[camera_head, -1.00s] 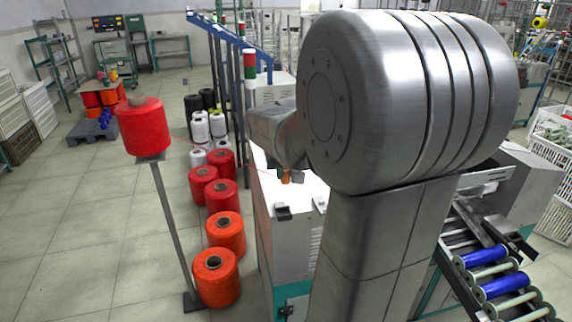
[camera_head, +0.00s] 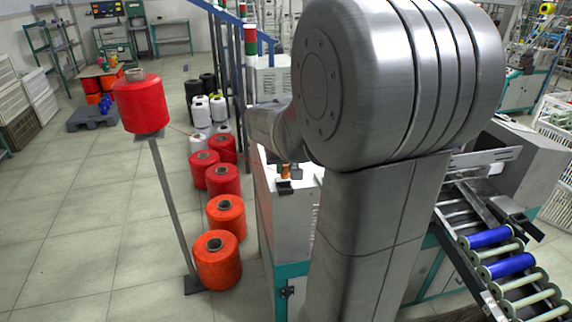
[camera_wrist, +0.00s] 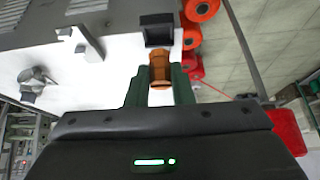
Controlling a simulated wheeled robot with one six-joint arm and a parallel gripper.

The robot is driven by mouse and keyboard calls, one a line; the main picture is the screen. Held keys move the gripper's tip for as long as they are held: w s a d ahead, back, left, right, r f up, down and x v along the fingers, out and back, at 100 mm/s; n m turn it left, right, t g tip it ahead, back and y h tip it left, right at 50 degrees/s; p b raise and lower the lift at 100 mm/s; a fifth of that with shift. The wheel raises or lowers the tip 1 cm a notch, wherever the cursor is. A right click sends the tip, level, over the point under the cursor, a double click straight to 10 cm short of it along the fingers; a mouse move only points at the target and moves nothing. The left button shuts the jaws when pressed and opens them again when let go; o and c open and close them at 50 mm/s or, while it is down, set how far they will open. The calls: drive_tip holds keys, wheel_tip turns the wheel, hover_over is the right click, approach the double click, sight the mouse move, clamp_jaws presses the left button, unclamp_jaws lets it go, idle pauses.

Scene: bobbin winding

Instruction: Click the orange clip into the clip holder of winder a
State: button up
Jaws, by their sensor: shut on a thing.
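My gripper (camera_wrist: 160,82) is shut on the orange clip (camera_wrist: 160,66), which sits between its green fingers. In the wrist view a black block (camera_wrist: 157,30), which looks like the clip holder, stands on the white top of the winder just beyond the clip. A narrow gap shows between clip and block. In the head view the orange clip (camera_head: 287,171) shows just behind the black block (camera_head: 284,187). My arm hides most of the gripper and much of the machine there. I cannot tell the clip's exact height over the top.
A red yarn cone (camera_head: 138,104) stands on a post left of the winder (camera_head: 290,208), with a thin red thread running toward the machine. Several red and orange cones (camera_head: 217,260) line its left side. Metal brackets (camera_wrist: 84,42) stand on the winder top.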

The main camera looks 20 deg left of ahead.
sight(286, 189)
drive_tip(key=shift+f, duration=0.15)
drive_tip(key=shift+f+b, duration=1.7)
drive_tip(key=shift+f, duration=0.2)
drive_tip(key=shift+r, duration=0.1)
drive_tip(key=o, duration=1)
drive_tip(key=shift+r, duration=0.1)
drive_tip(key=v, duration=1.3)
drive_tip(key=shift+s+d+r+b, duration=0.1)
drive_tip(key=shift+s+r+b, duration=0.05)
drive_tip(key=shift+r+b, duration=0.15)
